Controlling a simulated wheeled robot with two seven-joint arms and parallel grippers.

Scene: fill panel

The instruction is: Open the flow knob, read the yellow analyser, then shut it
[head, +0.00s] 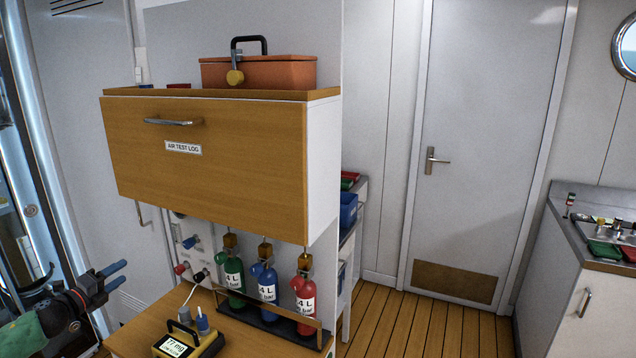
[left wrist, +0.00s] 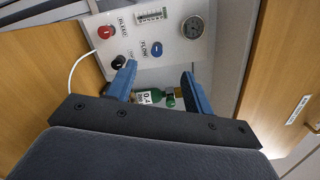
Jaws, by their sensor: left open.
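The blue flow knob (head: 190,242) sits on the white panel under the wooden cabinet. In the left wrist view the flow knob (left wrist: 156,48) shows beside a FLOW label, ahead of and between my fingers. The yellow analyser (head: 190,342) stands on the counter at the bottom. Its screen is lit, but its small text is hard to read with certainty. My left gripper (head: 117,275) is open and empty, to the left of the panel and apart from it. It also shows in the left wrist view (left wrist: 159,75). My right gripper is not in view.
A red knob (left wrist: 105,32), a black knob (left wrist: 118,62) and a round gauge (left wrist: 194,27) share the panel. Green (head: 234,276), blue (head: 267,284) and red (head: 305,295) bottles stand in a rack. The cabinet (head: 205,170) overhangs the panel. Open floor lies right.

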